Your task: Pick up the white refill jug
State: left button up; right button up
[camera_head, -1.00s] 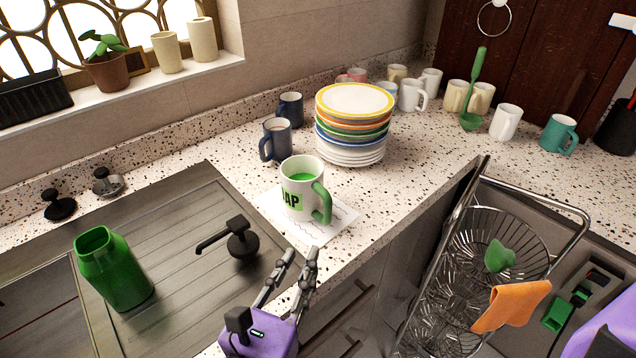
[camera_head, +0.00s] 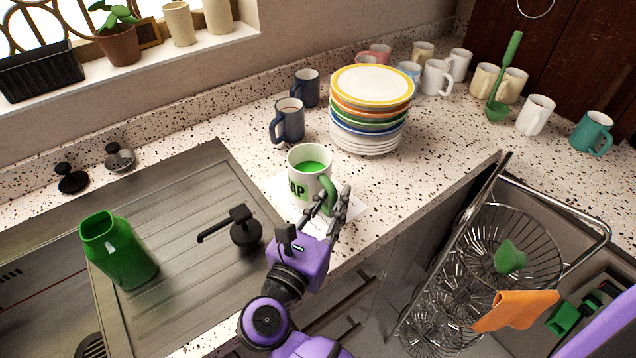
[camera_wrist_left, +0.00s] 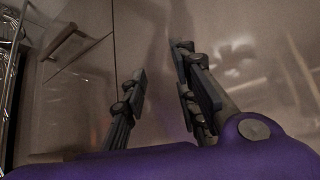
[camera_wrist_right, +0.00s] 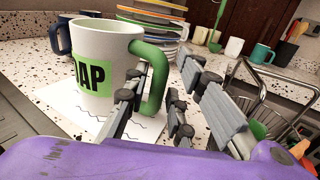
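The white refill jug (camera_head: 305,183) stands upright on a paper sheet on the counter, with a green handle, a green label and green liquid inside. It also shows in the right wrist view (camera_wrist_right: 97,45), its handle (camera_wrist_right: 157,80) turned toward my gripper. My right gripper (camera_head: 331,200) is open at the handle side; in its wrist view (camera_wrist_right: 163,66) the handle lies partly between the fingers, one finger overlapping its lower part. I cannot tell whether they touch. My left gripper (camera_wrist_left: 160,62) is open and empty, in front of a plain cabinet surface, outside the head view.
A plate stack (camera_head: 368,112) stands behind the jug, with blue-grey mugs (camera_head: 288,122) to its left. A wire rack (camera_head: 500,245) is at the right.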

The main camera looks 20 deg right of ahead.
jog(key=shift+x, duration=0.8)
grip_shut()
jog(key=shift+r, duration=0.2)
jog(key=shift+r, duration=4.8)
jog(key=shift+r, duration=0.1)
